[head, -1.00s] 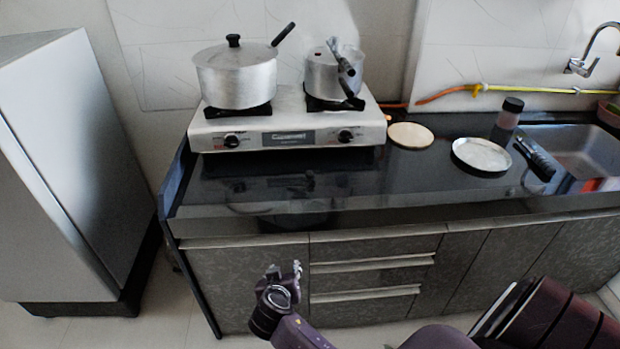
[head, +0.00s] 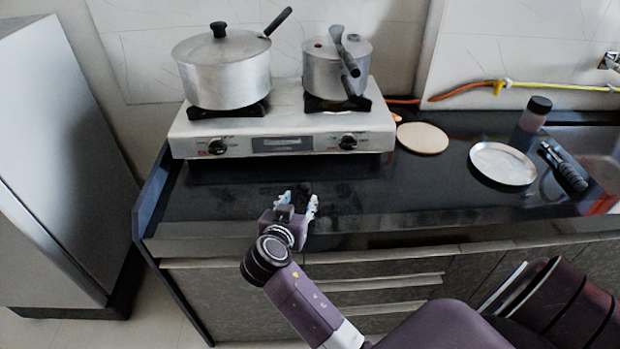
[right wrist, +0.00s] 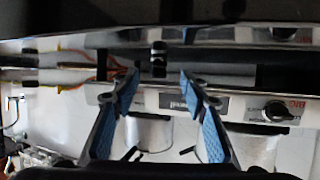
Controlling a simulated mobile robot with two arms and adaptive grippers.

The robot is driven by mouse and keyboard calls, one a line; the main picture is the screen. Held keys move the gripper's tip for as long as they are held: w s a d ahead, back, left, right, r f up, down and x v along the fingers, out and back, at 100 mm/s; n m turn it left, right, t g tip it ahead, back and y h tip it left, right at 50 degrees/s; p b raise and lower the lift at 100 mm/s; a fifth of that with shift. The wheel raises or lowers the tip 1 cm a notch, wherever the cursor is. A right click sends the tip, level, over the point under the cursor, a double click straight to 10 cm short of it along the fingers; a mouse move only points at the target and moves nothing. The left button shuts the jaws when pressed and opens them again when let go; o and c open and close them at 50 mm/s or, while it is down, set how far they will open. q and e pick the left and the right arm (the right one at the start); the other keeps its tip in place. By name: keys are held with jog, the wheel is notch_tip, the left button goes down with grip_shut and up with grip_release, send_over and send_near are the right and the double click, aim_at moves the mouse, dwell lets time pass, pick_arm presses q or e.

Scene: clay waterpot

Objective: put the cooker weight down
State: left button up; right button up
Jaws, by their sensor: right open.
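A small dark piece, which looks like the cooker weight (right wrist: 158,59), shows between and just beyond my fingertips in the right wrist view. In the head view it is a small dark spot (head: 303,191) at the fingers, over the black counter in front of the stove. My right gripper (head: 297,201) is open, its two blue-padded fingers (right wrist: 158,80) apart on either side of the piece, with gaps showing. Whether the piece rests fully on the counter is hard to tell. My left gripper is not in view.
The two-burner stove (head: 283,140) stands behind, bearing a lidded pot (head: 222,75) and a pressure cooker (head: 322,70). To the right are a round tan board (head: 422,138), a metal plate (head: 503,164), a dark-capped jar (head: 533,118) and a sink. The black counter (head: 400,195) is bare between.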

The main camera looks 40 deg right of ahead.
aim_at(305, 190)
jog(key=shift+w+d+f, duration=0.15)
jog(key=shift+w+d, duration=0.2)
jog(key=shift+d, duration=0.05)
jog(key=shift+w+d+p, duration=0.75)
jog(key=shift+w+d, duration=0.2)
jog(key=shift+d, duration=0.2)
jog(key=x, duration=0.2)
jog(key=shift+w+d+f, duration=0.15)
jog(key=shift+d+f, duration=0.1)
jog(key=shift+f, duration=0.05)
jog(key=shift+w+d+f, duration=0.15)
jog(key=shift+d, duration=0.05)
jog(key=c, duration=0.8)
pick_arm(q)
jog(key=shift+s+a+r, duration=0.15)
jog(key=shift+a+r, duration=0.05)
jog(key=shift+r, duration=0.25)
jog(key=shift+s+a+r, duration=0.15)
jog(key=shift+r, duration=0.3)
pick_arm(e)
grip_shut()
